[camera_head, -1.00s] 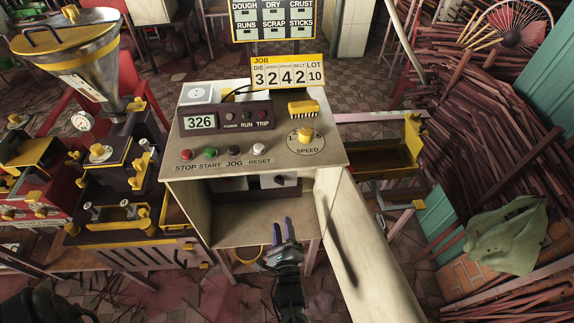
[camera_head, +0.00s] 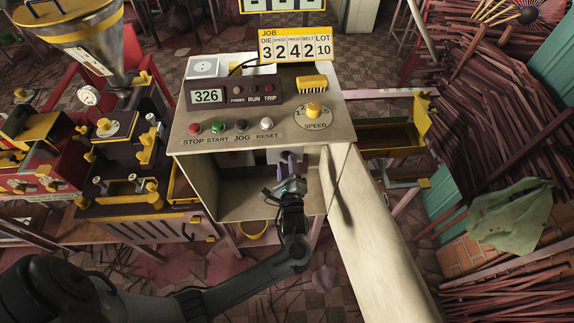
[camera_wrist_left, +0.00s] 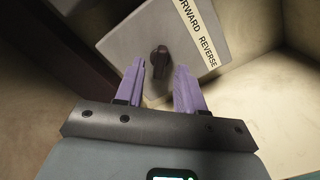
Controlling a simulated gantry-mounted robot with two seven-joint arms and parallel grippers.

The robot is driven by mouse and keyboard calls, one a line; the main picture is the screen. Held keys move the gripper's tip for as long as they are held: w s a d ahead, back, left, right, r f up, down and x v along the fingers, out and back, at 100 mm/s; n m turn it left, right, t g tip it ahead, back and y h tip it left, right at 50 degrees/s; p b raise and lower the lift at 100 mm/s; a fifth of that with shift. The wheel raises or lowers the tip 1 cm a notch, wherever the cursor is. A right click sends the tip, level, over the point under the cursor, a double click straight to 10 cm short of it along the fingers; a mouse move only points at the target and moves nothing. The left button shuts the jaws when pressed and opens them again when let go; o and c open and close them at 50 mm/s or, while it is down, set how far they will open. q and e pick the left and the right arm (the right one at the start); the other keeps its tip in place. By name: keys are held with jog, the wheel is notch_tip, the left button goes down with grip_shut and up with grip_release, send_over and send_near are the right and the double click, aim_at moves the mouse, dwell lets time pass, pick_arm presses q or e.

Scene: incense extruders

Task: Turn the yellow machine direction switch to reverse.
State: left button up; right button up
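The direction switch is a dark knob (camera_wrist_left: 159,60) on a light grey plate (camera_wrist_left: 140,32) inside the open cabinet. A label reading FORWARD and REVERSE (camera_wrist_left: 201,32) runs along the plate's edge. My left gripper (camera_wrist_left: 158,85) is open, its two purple fingers apart and pointing at the knob. The knob shows between the fingertips, and I cannot tell whether they touch it. In the head view my left gripper (camera_head: 290,166) reaches into the cabinet (camera_head: 205,185) and partly hides the plate. My right gripper is not in view.
The control top has a yellow speed knob (camera_head: 314,110) and several push buttons, among them a red one (camera_head: 194,128). The cabinet's open door (camera_head: 375,230) stands right of my arm. The yellow machine (camera_head: 120,165) is on the left.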

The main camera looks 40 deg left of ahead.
pick_arm(q)
jog(key=shift+w+a, duration=0.35)
jog(key=shift+a, duration=0.05)
